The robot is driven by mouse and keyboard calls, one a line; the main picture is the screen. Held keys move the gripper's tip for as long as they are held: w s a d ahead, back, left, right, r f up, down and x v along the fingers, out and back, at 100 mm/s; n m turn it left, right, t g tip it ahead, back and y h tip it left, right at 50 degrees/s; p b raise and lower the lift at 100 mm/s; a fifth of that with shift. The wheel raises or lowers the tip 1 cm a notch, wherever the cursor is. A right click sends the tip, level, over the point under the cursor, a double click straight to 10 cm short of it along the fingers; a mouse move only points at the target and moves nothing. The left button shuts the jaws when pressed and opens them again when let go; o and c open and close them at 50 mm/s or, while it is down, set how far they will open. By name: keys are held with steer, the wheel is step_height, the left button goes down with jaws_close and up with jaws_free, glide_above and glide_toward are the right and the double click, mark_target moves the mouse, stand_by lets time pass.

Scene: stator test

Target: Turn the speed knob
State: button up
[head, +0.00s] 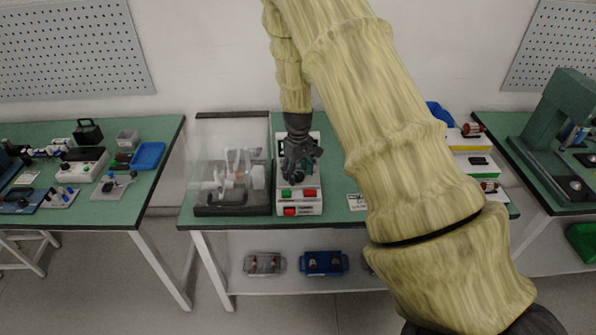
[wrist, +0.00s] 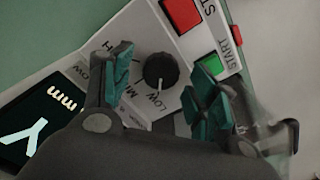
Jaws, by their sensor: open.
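The speed knob (wrist: 161,72) is a black round dial with a pale pointer line on a light control panel (wrist: 140,30). In the wrist view it sits between my gripper's two teal-padded fingers (wrist: 160,92). The fingers are apart, one on each side of the knob, and I see no contact. The pointer faces the LOW marking. In the head view my gripper (head: 299,160) hangs over the control box (head: 308,207) on the middle table and hides the knob.
The panel has a red STOP button (wrist: 183,14), a green START button (wrist: 212,65) and a dark display (wrist: 38,118). A clear enclosure (head: 232,165) with a machine stands close on the box's left. A small label card (head: 356,202) lies to the right.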

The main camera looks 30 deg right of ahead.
steer(key=c, duration=1)
steer(key=shift+m, duration=0.3)
steer(key=m, duration=0.4)
steer(key=shift+m, duration=0.3)
steer(key=shift+d+m, duration=0.15)
steer(key=shift+m, duration=2.05)
steer(key=o, duration=1)
